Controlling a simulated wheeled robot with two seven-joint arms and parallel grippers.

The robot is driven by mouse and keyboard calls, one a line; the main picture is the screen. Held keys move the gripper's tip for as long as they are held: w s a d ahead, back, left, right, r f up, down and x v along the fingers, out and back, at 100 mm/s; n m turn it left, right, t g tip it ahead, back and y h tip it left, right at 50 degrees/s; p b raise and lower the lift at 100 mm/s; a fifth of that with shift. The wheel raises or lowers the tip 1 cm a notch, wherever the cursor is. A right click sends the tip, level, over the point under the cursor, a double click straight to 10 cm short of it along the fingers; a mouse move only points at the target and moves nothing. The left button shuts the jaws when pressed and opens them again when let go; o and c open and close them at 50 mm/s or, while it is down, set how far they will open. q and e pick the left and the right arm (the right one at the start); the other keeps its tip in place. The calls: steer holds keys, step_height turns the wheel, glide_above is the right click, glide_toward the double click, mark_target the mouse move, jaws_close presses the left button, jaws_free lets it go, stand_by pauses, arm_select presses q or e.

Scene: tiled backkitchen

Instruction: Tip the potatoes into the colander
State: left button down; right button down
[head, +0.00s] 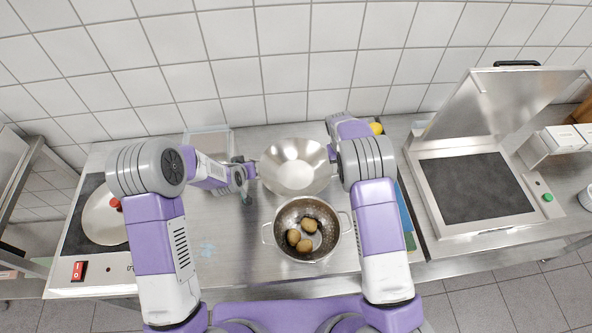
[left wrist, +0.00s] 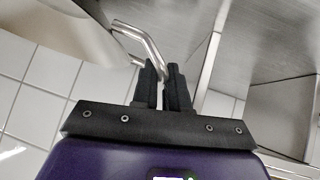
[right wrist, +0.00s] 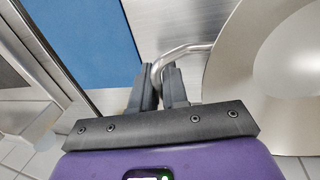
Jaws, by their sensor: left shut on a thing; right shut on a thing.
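A shiny steel bowl (head: 295,168) with side handles is between my grippers, behind the colander; I see no potatoes in it. My left gripper (head: 250,170) is shut on its left handle, which shows in the left wrist view (left wrist: 143,40). My right gripper (right wrist: 170,75) is shut on the other handle (right wrist: 185,49); in the head view my right arm hides those fingers. The perforated steel colander (head: 281,215) stands on the counter in front of the bowl. Three brown potatoes (head: 309,225) lie inside it. Whether the bowl touches the counter I cannot tell.
A dark hob with a plate (head: 98,222) is at the left. A clear tray (head: 207,143) stands behind my left arm. A blue board (head: 405,208) lies right of my right arm. An open lidded grill (head: 470,188) stands further right. Tiled wall is behind.

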arm_select(q)
steer(key=c, duration=1.1)
jaws_free()
arm_select(e)
steer(key=shift+d, duration=0.1)
arm_select(q)
steer(key=shift+s, duration=0.1)
arm_select(e)
steer(key=shift+r+p, duration=0.5)
arm_select(q)
steer(key=v, duration=1.1)
steer(key=shift+s+r, duration=0.25)
steer(key=shift+r, duration=0.1)
steer(key=shift+d, duration=0.1)
arm_select(e)
steer(key=c, duration=1.1)
jaws_free()
